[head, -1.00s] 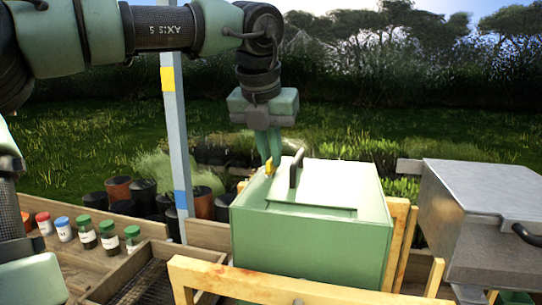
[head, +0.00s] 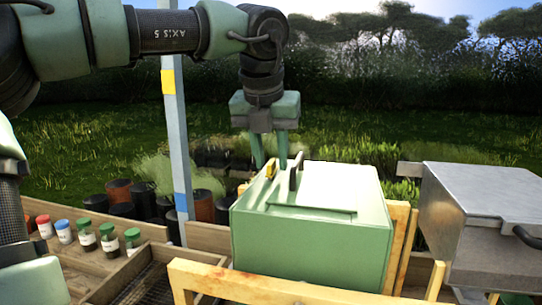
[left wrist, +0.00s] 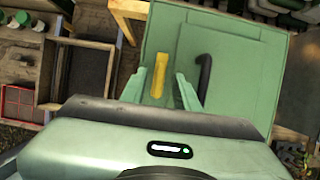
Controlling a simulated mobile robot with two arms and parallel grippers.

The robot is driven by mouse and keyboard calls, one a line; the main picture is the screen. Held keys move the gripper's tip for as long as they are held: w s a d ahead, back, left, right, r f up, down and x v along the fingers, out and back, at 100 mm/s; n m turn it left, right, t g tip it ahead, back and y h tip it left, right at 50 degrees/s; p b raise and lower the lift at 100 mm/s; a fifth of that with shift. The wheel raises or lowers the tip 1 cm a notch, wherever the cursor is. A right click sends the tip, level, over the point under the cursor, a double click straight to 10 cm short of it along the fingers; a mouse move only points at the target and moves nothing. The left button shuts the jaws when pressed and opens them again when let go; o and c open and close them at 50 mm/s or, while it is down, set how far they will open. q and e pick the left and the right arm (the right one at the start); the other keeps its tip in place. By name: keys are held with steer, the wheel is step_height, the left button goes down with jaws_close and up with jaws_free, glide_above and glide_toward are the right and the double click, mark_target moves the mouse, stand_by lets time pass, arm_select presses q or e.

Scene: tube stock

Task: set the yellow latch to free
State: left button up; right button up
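The yellow latch (head: 271,169) is a small bar on top of the green box (head: 311,251), near the lid's far left corner. A dark upright handle (head: 296,170) stands just right of it. My left gripper (head: 270,163) points down over the latch with its two fingers apart. In the left wrist view, the latch (left wrist: 159,76) shows between the open fingers (left wrist: 158,84), with a gap on both sides. The dark handle (left wrist: 204,76) lies outside the right finger. I cannot tell how far the fingertips are above the lid. My right gripper is not in view.
A grey metal box (head: 485,220) stands at the right. A wooden rail (head: 270,285) crosses in front of the green box. A blue-grey post (head: 178,150) rises left of it. Several capped jars (head: 87,235) stand on the left bench, beside a mesh-bottomed tray (head: 150,278).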

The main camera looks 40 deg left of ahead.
arm_select(q)
steer(key=v, duration=0.7)
steer(key=shift+r, duration=0.35)
steer(key=shift+s+d, duration=0.1)
